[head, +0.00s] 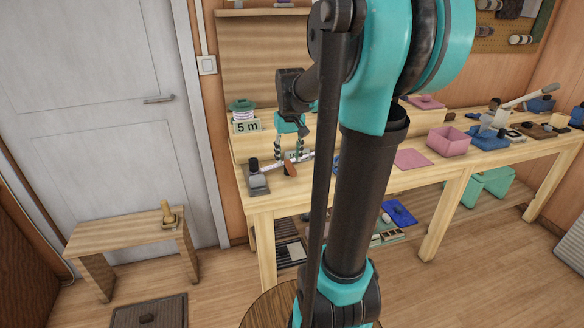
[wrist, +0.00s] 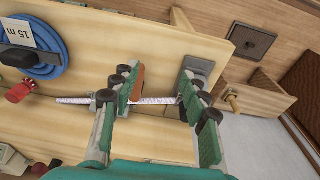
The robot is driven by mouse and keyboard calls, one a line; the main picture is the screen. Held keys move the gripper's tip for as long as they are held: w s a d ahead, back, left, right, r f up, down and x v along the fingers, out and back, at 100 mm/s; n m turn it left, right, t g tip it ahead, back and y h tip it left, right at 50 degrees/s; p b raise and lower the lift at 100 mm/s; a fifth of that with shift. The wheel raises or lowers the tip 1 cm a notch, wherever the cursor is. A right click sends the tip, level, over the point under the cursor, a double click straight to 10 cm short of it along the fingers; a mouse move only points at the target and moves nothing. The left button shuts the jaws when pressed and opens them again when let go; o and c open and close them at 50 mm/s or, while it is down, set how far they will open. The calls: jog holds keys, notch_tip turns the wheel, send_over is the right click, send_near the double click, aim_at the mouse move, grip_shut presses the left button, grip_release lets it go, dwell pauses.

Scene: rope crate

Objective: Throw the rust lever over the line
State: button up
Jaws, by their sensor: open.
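The rust lever (wrist: 138,83) shows in the wrist view as a short rust-brown bar beside my gripper's left finger, standing out from a grey fitting (wrist: 105,98). In the head view the lever (head: 290,169) is small, near the bench's left end. The white speckled line (wrist: 155,100) runs across the bench through or beside the fitting; I cannot tell which. My gripper (wrist: 156,88) is open above the line, its fingers either side of it lengthwise. The lever lies between them, close to the left finger; contact is unclear. In the head view my gripper (head: 290,146) hangs over the bench.
A grey block with a black post (head: 257,178) stands at the bench's left corner. A 5 m spool (head: 243,112) stands behind. A blue coil tagged 15 m (wrist: 35,50) and a red knob (wrist: 18,93) are left in the wrist view. A pink box (head: 447,141) stands farther right.

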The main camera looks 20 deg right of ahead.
jog(key=g, duration=0.2)
send_near(292, 168)
jog(key=f, duration=0.9)
jog(key=shift+s+d+f, duration=0.1)
jog(key=shift+s, duration=0.2)
grip_shut()
